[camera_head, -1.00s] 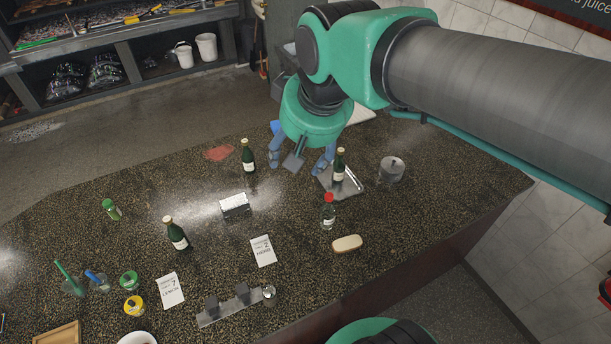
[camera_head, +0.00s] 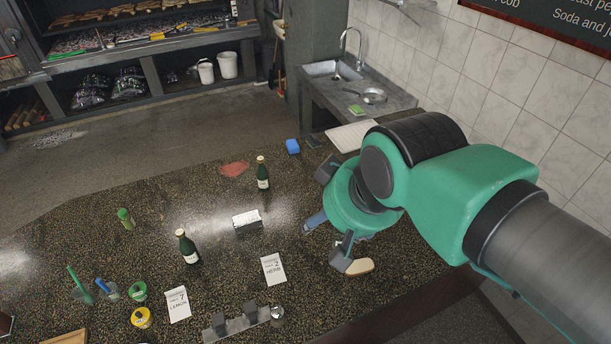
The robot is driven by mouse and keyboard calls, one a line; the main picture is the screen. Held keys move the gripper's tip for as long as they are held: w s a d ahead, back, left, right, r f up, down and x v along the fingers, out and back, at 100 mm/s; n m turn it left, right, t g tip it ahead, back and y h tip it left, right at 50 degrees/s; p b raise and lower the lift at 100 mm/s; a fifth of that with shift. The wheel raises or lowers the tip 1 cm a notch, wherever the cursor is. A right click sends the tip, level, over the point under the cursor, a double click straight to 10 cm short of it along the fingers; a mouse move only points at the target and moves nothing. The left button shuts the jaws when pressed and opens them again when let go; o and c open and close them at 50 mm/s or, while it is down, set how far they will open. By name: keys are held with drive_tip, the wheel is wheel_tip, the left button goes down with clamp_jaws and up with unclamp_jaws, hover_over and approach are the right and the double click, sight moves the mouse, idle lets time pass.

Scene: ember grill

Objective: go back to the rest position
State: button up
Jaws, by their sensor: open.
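My gripper (camera_head: 329,240) is at the right part of the dark speckled counter (camera_head: 130,240), with its blue-grey fingers spread apart and nothing seen between them. My green and grey arm comes in from the right and hides much of that side of the counter. One fingertip overlaps the tan-topped brush-like block (camera_head: 360,268) in the picture; I cannot tell whether they touch.
Green bottles stand upright at the back (camera_head: 262,173) and nearer left (camera_head: 187,247). A sink (camera_head: 335,72) is behind. The counter's left middle is mostly clear.

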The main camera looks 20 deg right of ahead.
wheel_tip(320, 180, down, 18)
drive_tip(key=b, duration=1.7)
drive_tip(key=shift+b, duration=0.35)
